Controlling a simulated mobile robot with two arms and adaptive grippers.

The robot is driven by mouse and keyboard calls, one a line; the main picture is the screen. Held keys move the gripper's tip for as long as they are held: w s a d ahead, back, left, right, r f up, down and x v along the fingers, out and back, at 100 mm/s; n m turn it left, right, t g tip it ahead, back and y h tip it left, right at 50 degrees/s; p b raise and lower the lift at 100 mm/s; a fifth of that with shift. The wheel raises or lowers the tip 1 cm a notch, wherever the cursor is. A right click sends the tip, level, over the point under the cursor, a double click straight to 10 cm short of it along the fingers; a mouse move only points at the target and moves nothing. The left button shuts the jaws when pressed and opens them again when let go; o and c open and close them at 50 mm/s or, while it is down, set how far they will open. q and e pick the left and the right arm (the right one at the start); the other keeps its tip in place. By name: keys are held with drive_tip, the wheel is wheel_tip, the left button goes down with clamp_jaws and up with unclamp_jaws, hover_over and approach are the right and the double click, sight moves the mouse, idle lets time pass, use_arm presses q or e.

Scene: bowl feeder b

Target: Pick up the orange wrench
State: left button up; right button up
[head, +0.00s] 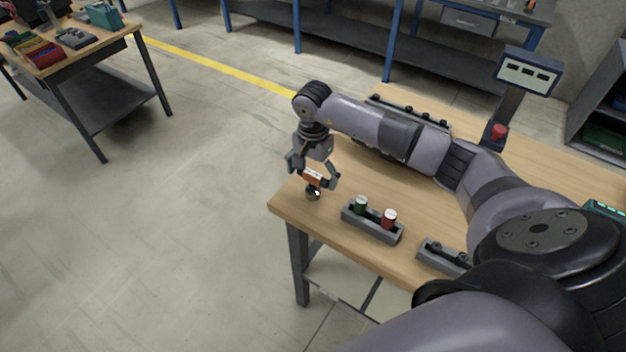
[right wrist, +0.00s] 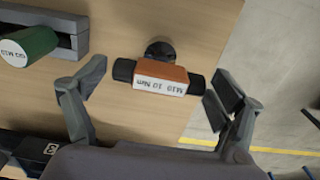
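The orange wrench (head: 314,177) is at the left corner of the wooden table in the head view, with a dark round part below it. In the right wrist view its orange body (right wrist: 161,77) bears a white label reading "M10 10 Nm" and has black parts at both sides. My right gripper (head: 313,171) points down over it with its fingers spread on either side. In the right wrist view the fingers of the right gripper (right wrist: 160,72) stand apart around the wrench. The right finger is close to its black end; I cannot tell if they touch. My left gripper is out of view.
A grey holder (head: 372,229) with a green-bodied tool (head: 361,206) and a red-bodied tool (head: 389,219) stands right of the gripper. Another grey holder (head: 440,258) is further right. A panel on a post (head: 528,72) stands at the back. The wooden table's (head: 285,208) left edge is close by.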

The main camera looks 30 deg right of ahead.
drive_tip(key=c, duration=1.3)
drive_tip(key=shift+r, duration=0.1)
